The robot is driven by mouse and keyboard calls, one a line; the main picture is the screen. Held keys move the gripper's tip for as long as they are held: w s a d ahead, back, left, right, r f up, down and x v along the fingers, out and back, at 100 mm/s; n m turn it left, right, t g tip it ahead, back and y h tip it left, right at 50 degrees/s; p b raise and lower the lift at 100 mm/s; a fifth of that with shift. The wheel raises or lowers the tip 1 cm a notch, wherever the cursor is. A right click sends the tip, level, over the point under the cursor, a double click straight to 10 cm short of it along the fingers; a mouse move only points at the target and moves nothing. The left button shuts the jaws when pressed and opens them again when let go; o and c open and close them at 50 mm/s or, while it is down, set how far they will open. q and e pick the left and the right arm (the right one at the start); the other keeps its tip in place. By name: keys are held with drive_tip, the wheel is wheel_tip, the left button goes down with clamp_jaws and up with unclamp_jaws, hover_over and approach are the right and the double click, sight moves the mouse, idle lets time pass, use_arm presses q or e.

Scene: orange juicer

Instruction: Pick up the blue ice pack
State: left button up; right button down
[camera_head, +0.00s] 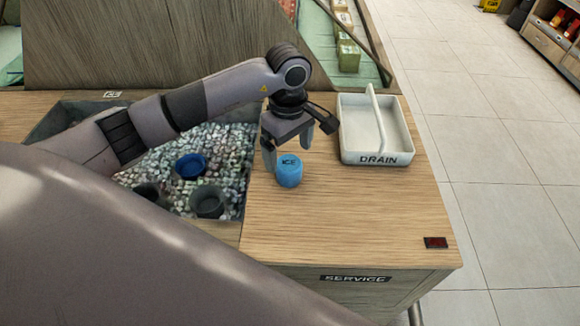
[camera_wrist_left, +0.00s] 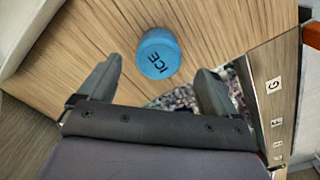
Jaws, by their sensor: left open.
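The blue ice pack (camera_head: 289,172) is a small upright cylinder with "ICE" on its top. It stands on the wooden counter, just right of the ice bin, and also shows in the left wrist view (camera_wrist_left: 158,54). My left gripper (camera_head: 287,152) is open and empty above and slightly behind it in the head view. In the left wrist view its two fingers (camera_wrist_left: 158,82) point toward the pack, which lies beyond and between the fingertips, apart from both. My right gripper is not in view.
A white tray (camera_head: 403,155) marked "DRAIN", with a handle, stands right of the gripper. The sunken bin (camera_head: 240,128) left of the pack holds ice, a blue cup (camera_head: 190,166) and dark cups (camera_head: 208,203). The counter in front (camera_head: 330,225) is clear.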

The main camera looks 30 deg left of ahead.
sight(289, 163)
use_arm(q)
wheel_tip(289, 163, down, 4)
drive_tip(key=shift+w+r, duration=0.1)
drive_tip(key=shift+r, duration=0.15)
drive_tip(key=c, duration=1.2)
drive_tip(key=shift+r, duration=0.1)
wheel_tip(289, 163, up, 20)
drive_tip(key=shift+a+f, duration=0.1)
drive_tip(key=shift+a, duration=0.05)
